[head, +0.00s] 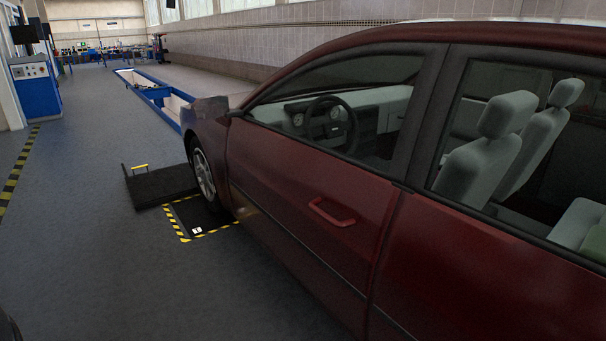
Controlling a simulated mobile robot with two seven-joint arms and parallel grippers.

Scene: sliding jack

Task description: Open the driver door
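A dark red car fills the right side of the head view. Its driver door (290,190) faces me and looks closed, with its rear edge flush with the body. A red loop handle (331,212) sits on the door near that rear edge. Through the door window, a steering wheel (330,124) and light grey seats (490,150) show. Neither of my grippers shows in the view. A small dark shape at the bottom left corner cannot be made out.
A black ramp (160,186) with a yellow handle lies by the front wheel (203,172). A floor plate edged in yellow and black tape (183,227) is beside it. A blue cabinet (35,88) stands far left. The grey floor left of the car is open.

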